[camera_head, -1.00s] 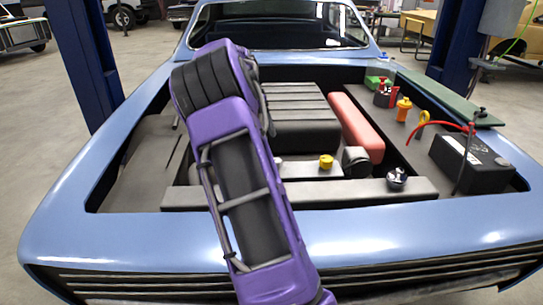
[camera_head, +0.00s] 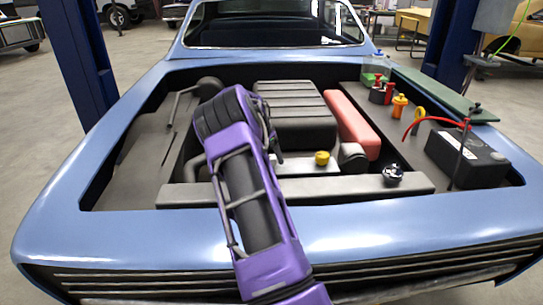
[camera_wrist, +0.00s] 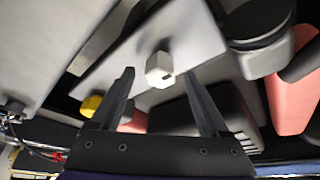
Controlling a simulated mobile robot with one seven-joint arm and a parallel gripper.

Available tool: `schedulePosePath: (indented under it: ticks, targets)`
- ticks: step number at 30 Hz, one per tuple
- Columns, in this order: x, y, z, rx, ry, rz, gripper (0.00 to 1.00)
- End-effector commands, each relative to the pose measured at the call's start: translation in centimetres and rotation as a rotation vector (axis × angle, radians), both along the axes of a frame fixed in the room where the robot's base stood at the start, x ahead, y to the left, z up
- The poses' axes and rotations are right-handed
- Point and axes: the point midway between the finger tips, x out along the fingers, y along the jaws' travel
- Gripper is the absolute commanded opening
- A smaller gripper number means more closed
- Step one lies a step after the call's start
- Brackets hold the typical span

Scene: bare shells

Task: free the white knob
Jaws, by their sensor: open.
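The white knob (camera_wrist: 159,67) shows in the wrist view as a small faceted piece with a dark spot on its side. It sits on a pale grey plate (camera_wrist: 190,32). My gripper (camera_wrist: 158,75) is open, its two dark fingers apart, with the knob between and just beyond the tips in the picture. I cannot tell whether either finger touches it. In the head view my purple arm hides the knob and most of the gripper. Part of the pale plate (camera_head: 308,168) shows to the right of the arm.
A yellow cap (camera_head: 322,158) stands close right of my arm, with a black cylinder (camera_head: 352,157) beyond it. The ribbed dark engine cover (camera_head: 295,115) and red block (camera_head: 353,125) lie behind. A grey crossbar (camera_head: 330,187) runs in front. A black battery (camera_head: 467,158) stands at right.

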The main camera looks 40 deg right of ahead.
Motion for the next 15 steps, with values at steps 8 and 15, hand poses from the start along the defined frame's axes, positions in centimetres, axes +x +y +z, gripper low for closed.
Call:
schedulePosePath:
  ticks: [8, 15]
  targets:
    - [0.02, -0.01, -0.06, 0.0, 0.0, 0.0, 0.75]
    - [0.02, 0.0, -0.05, 0.001, 0.0, 0.0, 0.32]
